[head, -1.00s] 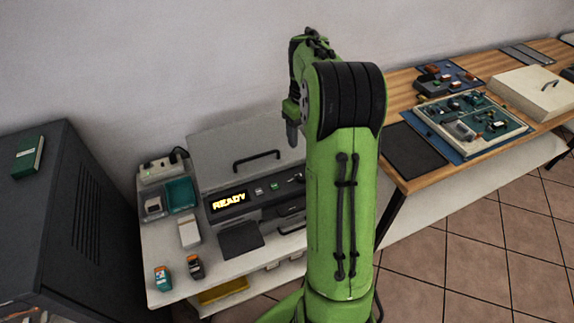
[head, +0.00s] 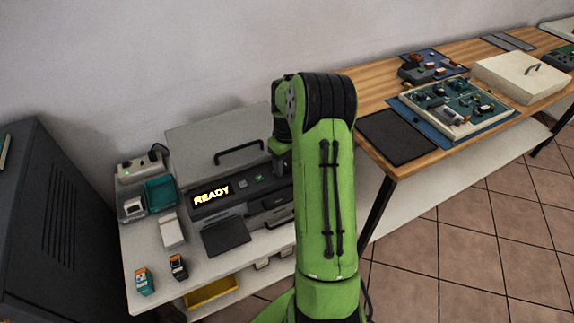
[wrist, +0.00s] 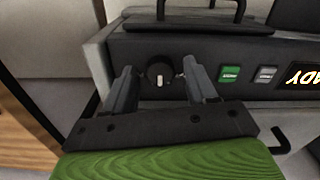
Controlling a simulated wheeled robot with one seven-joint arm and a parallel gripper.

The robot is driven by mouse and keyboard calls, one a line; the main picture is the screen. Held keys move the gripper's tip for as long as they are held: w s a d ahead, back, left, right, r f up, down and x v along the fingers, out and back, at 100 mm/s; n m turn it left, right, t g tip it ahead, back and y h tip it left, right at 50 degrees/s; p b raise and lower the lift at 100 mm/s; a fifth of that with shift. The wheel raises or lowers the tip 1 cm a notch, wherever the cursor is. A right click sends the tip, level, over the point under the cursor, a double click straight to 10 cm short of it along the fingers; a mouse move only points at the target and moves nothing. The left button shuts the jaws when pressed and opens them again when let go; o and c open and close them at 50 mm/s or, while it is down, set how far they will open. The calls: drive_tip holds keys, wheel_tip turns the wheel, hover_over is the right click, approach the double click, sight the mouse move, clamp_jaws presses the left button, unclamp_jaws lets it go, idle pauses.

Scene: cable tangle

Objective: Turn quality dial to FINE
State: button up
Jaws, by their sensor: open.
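The quality dial (wrist: 159,76) is a small round black knob with a white pointer mark, on the dark sloped front panel (wrist: 210,48) of the machine. In the wrist view its mark points down the picture. My gripper (wrist: 159,67) is open, with one finger on each side of the dial and visible gaps between. I cannot tell how deep the fingertips reach. In the head view my arm hides the dial, and the panel's lit READY display (head: 211,194) shows to its left. The dial's lettering cannot be read.
Green and grey buttons (wrist: 229,73) sit right of the dial in the wrist view. A black lid handle (head: 239,153) stands above the panel. A dark pad (head: 226,238) lies in front of the machine. A wooden bench (head: 372,88) with trays is at the right.

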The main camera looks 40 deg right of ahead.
drive_tip(key=c, duration=1.1)
drive_tip(key=shift+o, duration=0.2)
drive_tip(key=shift+m, duration=0.3)
drive_tip(key=m+p, duration=0.1)
drive_tip(key=m, duration=0.4)
drive_tip(key=shift+r+m+p, duration=0.1)
drive_tip(key=shift+m+p, duration=0.2)
drive_tip(key=shift+p, duration=0.1)
drive_tip(key=m+p, duration=0.1)
drive_tip(key=m, duration=0.4)
drive_tip(key=shift+m, duration=0.3)
drive_tip(key=o, duration=1.1)
drive_tip(key=shift+c, duration=0.2)
